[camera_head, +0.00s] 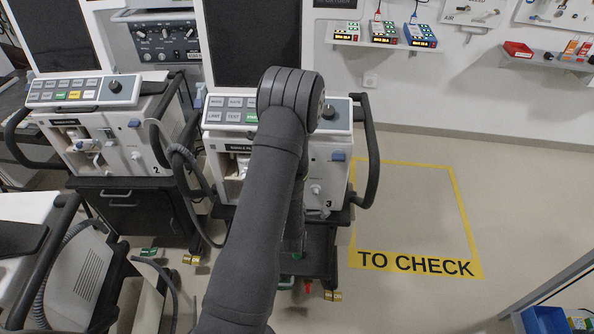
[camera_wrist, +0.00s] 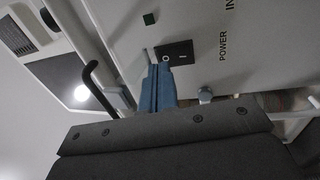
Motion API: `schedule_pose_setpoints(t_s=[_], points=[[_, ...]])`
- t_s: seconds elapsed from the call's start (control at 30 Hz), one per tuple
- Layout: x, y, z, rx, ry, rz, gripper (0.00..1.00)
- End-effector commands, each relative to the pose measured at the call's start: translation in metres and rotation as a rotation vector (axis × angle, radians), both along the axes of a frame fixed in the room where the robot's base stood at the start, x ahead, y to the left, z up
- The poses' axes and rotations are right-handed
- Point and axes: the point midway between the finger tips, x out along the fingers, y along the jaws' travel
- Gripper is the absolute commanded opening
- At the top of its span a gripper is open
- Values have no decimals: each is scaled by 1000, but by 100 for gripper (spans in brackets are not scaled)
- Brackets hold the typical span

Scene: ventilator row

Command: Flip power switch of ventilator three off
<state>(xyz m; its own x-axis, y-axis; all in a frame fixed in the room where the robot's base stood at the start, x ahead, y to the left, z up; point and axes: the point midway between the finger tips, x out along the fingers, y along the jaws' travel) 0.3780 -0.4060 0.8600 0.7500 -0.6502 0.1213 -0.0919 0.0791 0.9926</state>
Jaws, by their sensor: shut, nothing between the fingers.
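Ventilator three (camera_head: 325,172), a white unit marked 3 on a dark cart, stands at the centre of the head view, partly covered by my arm. Its power switch (camera_wrist: 178,52) shows in the wrist view as a black rocker with a white circle mark, beside the word POWER on the white panel. I cannot tell which way the rocker is tilted. My gripper (camera_wrist: 158,72) has narrow blue fingers, closed together and empty. Their tips are right by the circle end of the switch; I cannot tell whether they touch. In the head view the gripper is hidden behind my arm.
Ventilator two (camera_head: 112,155) stands to the left, with a grey hose between it and ventilator three. A black handle (camera_head: 370,150) sticks out at ventilator three's right side. A yellow floor square marked TO CHECK (camera_head: 415,264) lies empty at the right.

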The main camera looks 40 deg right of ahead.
Motion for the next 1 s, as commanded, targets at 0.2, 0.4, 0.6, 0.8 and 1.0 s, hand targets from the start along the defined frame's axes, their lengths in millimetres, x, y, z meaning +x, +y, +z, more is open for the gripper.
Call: schedule_pose_setpoints(t_s=[0.2,0.4,0.6,0.8,1.0], points=[[-40,34,5,6,4,-3,0],[-70,60,10,5,4,-4,0],[-86,74,13,4,3,-2,0],[-89,77,14,1,1,-1,0],[-89,77,14,1,1,-1,0]])
